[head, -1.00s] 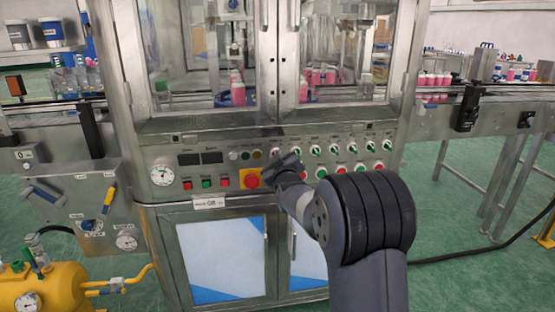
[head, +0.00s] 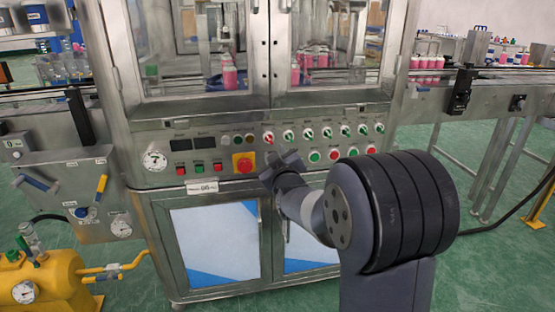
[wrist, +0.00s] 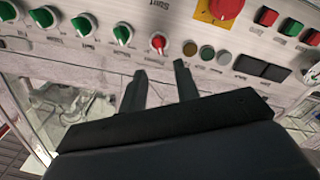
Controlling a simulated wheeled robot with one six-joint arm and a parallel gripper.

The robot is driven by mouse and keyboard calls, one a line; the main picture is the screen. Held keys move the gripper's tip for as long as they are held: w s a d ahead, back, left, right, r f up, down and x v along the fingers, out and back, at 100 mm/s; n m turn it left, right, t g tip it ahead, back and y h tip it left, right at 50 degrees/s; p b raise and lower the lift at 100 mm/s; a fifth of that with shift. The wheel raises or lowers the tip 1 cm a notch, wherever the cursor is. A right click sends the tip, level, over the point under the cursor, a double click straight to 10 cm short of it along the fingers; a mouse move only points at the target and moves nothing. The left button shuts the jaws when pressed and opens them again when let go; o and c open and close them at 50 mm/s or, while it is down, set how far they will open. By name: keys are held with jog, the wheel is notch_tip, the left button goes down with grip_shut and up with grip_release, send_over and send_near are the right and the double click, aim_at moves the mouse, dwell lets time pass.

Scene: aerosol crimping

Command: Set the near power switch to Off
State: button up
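The control panel (head: 222,175) of the steel machine carries a row of rotary switches. The leftmost switch, with a red knob (head: 268,138), also shows in the wrist view (wrist: 158,42); its label is too small to read, so I cannot tell if it is the near power switch. Switches with green pointers (wrist: 123,34) continue along the row. My gripper (head: 284,158) is just below the red-knob switch in the head view. In the wrist view my gripper (wrist: 160,70) has its two fingers apart with nothing between them, and the red knob lies beyond the tips, apart from them.
A red emergency button on a yellow plate (head: 243,162) is left of my gripper. Push buttons (head: 315,155) sit below the switch row, close to my gripper. A gauge (head: 154,160) is at the panel's left end. A yellow tank (head: 45,285) stands at lower left.

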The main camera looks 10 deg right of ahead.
aim_at(269, 140)
jog(key=shift+s, duration=1.4)
jog(key=w, duration=1.1)
jog(key=shift+s, duration=0.15)
